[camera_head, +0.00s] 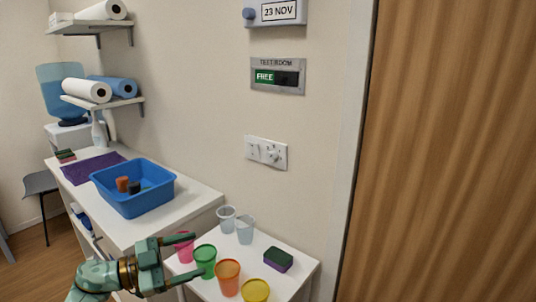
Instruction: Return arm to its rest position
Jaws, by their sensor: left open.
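My left gripper (182,259) comes in at the lower left on my green arm. My right gripper is not in view.
Green (205,261), orange (227,278) and yellow (256,290) cups line the small table's front. Two clear cups (245,229) and a purple-green sponge (278,259) stand behind. A blue tub (133,187) sits on the left counter. A wooden door (450,150) fills the right.

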